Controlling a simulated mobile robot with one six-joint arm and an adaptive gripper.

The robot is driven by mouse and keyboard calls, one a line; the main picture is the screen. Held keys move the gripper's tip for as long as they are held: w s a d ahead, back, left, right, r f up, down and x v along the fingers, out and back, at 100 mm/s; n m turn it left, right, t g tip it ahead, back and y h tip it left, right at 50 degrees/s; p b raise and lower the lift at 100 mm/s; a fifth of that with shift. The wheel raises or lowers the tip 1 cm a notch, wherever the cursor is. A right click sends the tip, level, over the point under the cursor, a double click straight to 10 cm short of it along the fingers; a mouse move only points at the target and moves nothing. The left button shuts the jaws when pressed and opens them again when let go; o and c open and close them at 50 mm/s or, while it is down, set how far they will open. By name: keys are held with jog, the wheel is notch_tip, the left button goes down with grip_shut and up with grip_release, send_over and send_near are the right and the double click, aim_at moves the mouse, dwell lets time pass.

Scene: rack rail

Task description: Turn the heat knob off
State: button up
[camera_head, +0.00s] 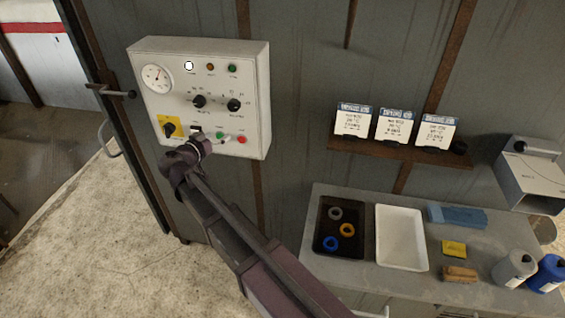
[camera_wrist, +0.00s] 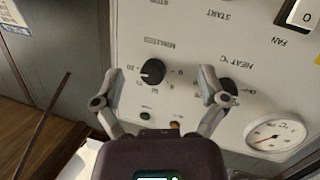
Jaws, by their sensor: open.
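The heat knob (camera_head: 199,101) is a black round knob on the white control box, nearer the dial gauge. In the wrist view, where the panel appears upside down, the heat knob (camera_wrist: 229,90) is partly hidden behind my right-hand finger. Its pointer setting is not readable. The black minutes knob (camera_wrist: 152,72) shows between my fingers in that view; it is also right of the heat knob in the head view (camera_head: 234,105). My gripper (camera_wrist: 160,74) is open and empty, facing the panel. In the head view my gripper (camera_head: 203,147) is low in front of the box.
The box (camera_head: 258,85) also carries a gauge (camera_head: 157,77), a yellow-backed switch (camera_head: 170,128), a fan switch (camera_wrist: 300,14), a green button (camera_head: 220,136), a red button (camera_head: 242,140) and lamps. A shelf (camera_head: 440,156) with cards and a bench (camera_head: 320,192) with trays stand right.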

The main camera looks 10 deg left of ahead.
jog(key=w+d+f+g+b, duration=0.1)
jog(key=d+f+g, duration=0.2)
jog(key=d, duration=0.7)
jog(key=w+d+f+g+h+b, duration=0.1)
jog(key=d+f+g, duration=0.1)
jog(key=d+f, duration=0.4)
jog(key=shift+d+f+m+g+h+b, duration=0.3)
jog(key=shift+d+g+b, duration=0.1)
jog(key=shift+d, duration=1.6)
jog(key=s+d+f+g+y+b, duration=0.2)
jog(key=s+d+f, duration=0.3)
jog(key=d, duration=0.4)
jog(key=s+d+f+n+g+y+b, duration=0.1)
jog(key=s+d+f+g, duration=0.3)
jog(key=d, duration=0.5)
jog(key=s+d+f+g+y+b, duration=0.3)
jog(key=s+d+f, duration=0.3)
jog(key=d, duration=0.3)
jog(key=shift+s+f+n+y+b, duration=0.15)
jog(key=shift+s+n+y+b, duration=0.1)
jog(key=shift+n+y+b, duration=0.2)
